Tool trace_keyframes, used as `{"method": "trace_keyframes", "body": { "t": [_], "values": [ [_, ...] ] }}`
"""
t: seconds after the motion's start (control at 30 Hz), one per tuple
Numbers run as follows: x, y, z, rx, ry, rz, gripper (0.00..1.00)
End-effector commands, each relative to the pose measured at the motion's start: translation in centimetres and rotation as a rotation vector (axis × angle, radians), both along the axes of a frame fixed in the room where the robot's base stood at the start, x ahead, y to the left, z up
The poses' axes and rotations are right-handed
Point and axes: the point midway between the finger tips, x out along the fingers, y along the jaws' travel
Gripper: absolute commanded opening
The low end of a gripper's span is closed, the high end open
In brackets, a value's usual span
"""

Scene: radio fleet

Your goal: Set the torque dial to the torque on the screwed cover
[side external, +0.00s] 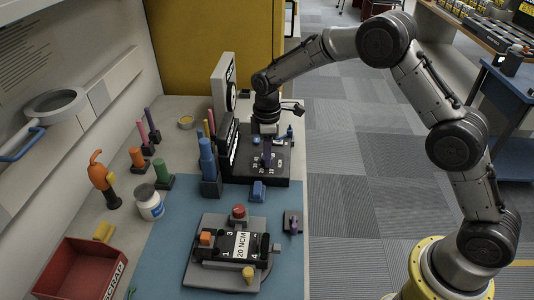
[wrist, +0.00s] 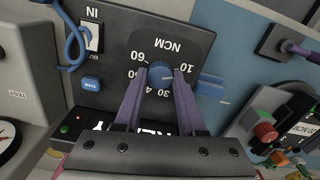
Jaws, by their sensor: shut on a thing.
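The blue torque dial (wrist: 160,70) sits on a dark panel (wrist: 118,62) marked NCM, with numbers from 10 to 60 around it, upside down in the wrist view. My gripper (wrist: 161,78) has its two purple fingers closed on either side of the dial. In the side view my gripper (side external: 267,158) points down over the black tester; the dial is hidden there. I cannot read where the dial points. The screwed cover (side external: 225,246) lies on the radio, with a white label (side external: 242,245) reading 20 NCM; the label also shows in the wrist view (wrist: 304,124).
The radio sits in a grey fixture (side external: 200,278) on a blue mat (side external: 160,262). A blue block (side external: 258,191) stands in front of the tester. A red scrap bin (side external: 75,270), a white jar (side external: 149,203) and coloured tools line the left side.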

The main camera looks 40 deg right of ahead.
Motion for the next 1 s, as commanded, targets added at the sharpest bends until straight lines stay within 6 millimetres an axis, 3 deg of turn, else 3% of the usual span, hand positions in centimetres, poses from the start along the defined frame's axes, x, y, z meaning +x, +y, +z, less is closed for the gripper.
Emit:
{"method": "trace_keyframes", "body": {
  "t": [1.0],
  "values": [
    [-0.01, -0.07, 0.09, -0.001, 0.002, -0.690, 0.00]
  ]
}}
